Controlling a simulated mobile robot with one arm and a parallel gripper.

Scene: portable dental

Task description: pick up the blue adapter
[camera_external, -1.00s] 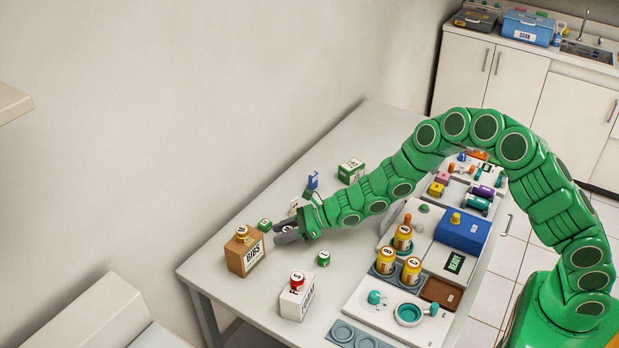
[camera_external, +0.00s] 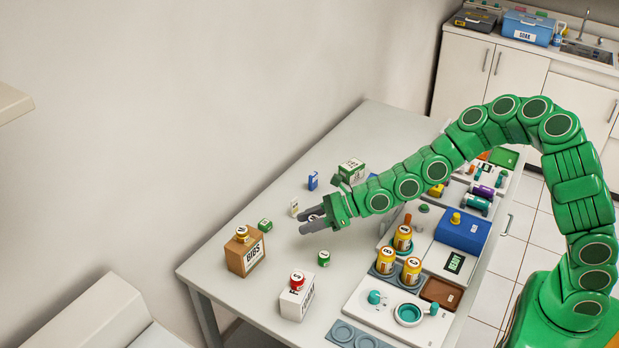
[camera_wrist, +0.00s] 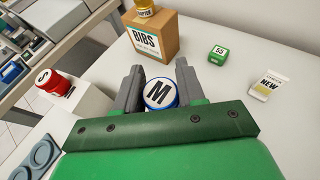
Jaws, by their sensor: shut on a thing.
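The blue adapter (camera_wrist: 160,97) is a round piece with a blue side and a white top marked M. In the wrist view it sits between the two grey fingers of my gripper (camera_wrist: 160,80). In the external view my gripper (camera_external: 313,220) is over the table, left of the white trays, shut on the adapter. The adapter is mostly hidden by the fingers there. Whether it is clear of the table is hard to tell.
The BIBS box (camera_external: 246,254), a green cube (camera_external: 265,225), a white packet (camera_external: 294,208), a small green round piece (camera_external: 323,258) and a white box with a red-capped jar (camera_external: 297,299) stand around the gripper. A blue bottle (camera_external: 313,181) is behind. Trays lie right.

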